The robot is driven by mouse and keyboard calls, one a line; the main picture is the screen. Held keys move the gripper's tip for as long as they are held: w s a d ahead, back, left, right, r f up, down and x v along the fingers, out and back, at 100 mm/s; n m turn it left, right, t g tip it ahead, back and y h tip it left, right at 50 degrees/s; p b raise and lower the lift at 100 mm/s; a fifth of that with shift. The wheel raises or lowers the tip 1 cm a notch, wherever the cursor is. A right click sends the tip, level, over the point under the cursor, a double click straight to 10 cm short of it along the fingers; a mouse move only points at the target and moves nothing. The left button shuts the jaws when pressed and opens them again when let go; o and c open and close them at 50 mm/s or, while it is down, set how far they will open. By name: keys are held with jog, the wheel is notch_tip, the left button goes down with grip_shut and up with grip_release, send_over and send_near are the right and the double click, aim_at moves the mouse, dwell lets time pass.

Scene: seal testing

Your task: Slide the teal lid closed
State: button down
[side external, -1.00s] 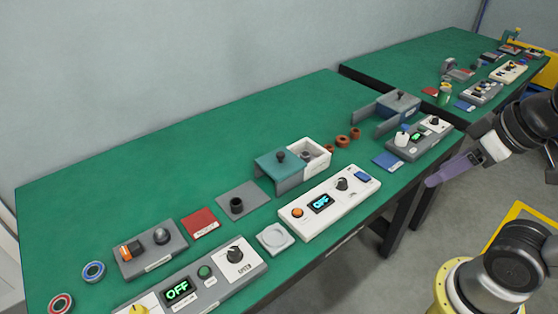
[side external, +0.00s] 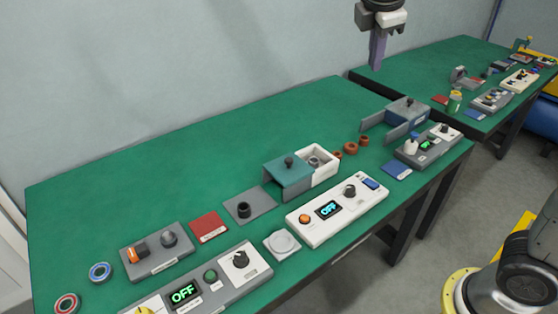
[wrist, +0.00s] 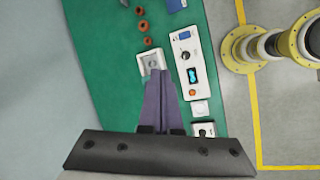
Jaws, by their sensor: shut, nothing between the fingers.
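The teal lid (side external: 287,177), with a black knob on top, sits at the left end of a white open box (side external: 322,172) in the side external view. The box's right part is uncovered, with a grey round part inside. My gripper (side external: 375,67) is shut and empty, pointing down, high above the far side of the table and well clear of the lid.
Several brown rings (side external: 350,148) lie right of the white box. A blue-grey lidded fixture (side external: 407,112) stands farther right. Bare green table (side external: 190,170) lies behind and left.

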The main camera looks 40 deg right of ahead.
jog(key=w+a+f+n+h, duration=0.1)
jog(key=w+a+f+n, duration=0.25)
jog(key=w+a, duration=0.4)
jog(key=w+a+f+n+g+h, duration=0.1)
jog(key=w+a+f, duration=0.3)
jog(key=f, duration=0.2)
jog(key=w+a+f+n+h, duration=0.1)
jog(key=w+a+f, duration=0.2)
jog(key=w+f, duration=0.25)
jog(key=n, duration=0.1)
send_over(277, 176)
jog(key=a, duration=0.3)
notch_tip(277, 176, down, 16)
jog(key=d, duration=0.3)
jog(key=shift+w+f+g, duration=0.1)
jog(key=shift+f+g, duration=0.1)
jog(key=shift+g, duration=0.1)
jog(key=shift+w+d+f, duration=0.1)
jog(key=shift+d, duration=0.4)
jog(key=d, duration=1)
jog(key=shift+d, duration=0.4)
